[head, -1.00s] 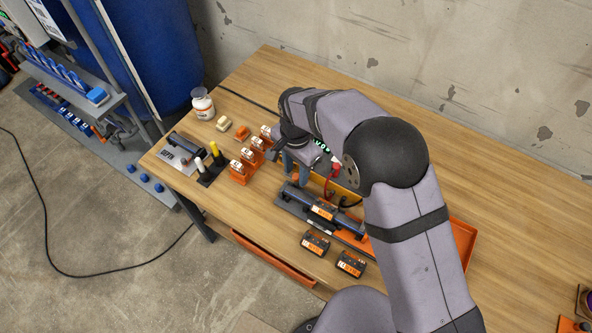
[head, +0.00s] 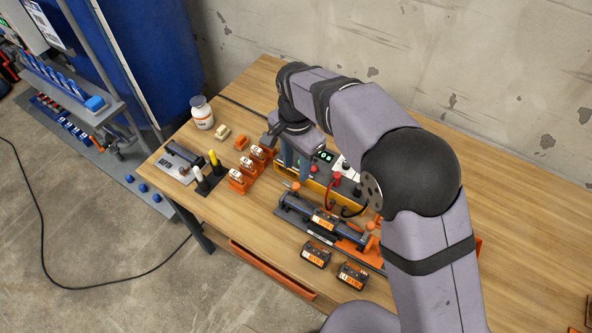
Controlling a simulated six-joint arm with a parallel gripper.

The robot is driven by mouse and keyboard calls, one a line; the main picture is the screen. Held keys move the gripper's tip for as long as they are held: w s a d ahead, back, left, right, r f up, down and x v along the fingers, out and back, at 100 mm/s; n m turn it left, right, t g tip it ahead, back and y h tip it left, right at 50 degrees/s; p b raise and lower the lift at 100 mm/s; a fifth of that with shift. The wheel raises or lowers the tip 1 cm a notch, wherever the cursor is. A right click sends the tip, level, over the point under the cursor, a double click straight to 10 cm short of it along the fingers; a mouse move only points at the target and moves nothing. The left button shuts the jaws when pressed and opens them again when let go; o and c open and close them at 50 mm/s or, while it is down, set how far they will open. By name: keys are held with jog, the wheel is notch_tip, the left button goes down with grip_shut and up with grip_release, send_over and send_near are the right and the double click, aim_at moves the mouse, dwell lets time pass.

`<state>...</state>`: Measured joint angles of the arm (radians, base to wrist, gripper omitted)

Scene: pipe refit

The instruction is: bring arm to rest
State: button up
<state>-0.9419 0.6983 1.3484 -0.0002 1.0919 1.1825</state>
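My gripper (head: 294,168) hangs from my grey arm (head: 372,115), pointing down above the back middle of the wooden bench. Its two blue-grey fingers look apart, and I see nothing between them. It is left of and partly in front of a yellow-and-black device (head: 345,190) with a green display. A dark pipe (head: 322,216) lies in a fixture in front of the gripper, with an orange-labelled block at its middle. My forearm and large black elbow cover part of the bench to the right.
Orange holders (head: 238,180) stand left of the gripper, beside a white and a yellow marker-like piece. A white bottle (head: 202,112) is at the back left. Two dark labelled blocks (head: 317,254) lie near the front edge. The right side of the bench (head: 520,215) is mostly clear.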

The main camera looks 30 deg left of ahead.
dwell(0.4)
jog(key=w+d+r+n, duration=0.1)
jog(key=w+d, duration=0.1)
jog(key=d, duration=0.9)
jog(key=w+d+r, duration=0.1)
jog(key=w+d, duration=0.2)
jog(key=d, duration=0.7)
jog(key=s+d+f+n, duration=0.1)
jog(key=s+d, duration=0.5)
jog(key=d, duration=0.4)
jog(key=s+d+f, duration=0.1)
jog(key=s+d, duration=0.5)
jog(key=d, duration=0.3)
jog(key=shift+s+d+f+n, duration=0.2)
jog(key=shift+s+d+n, duration=0.1)
jog(key=shift+d+n, duration=0.1)
jog(key=shift+a, duration=0.15)
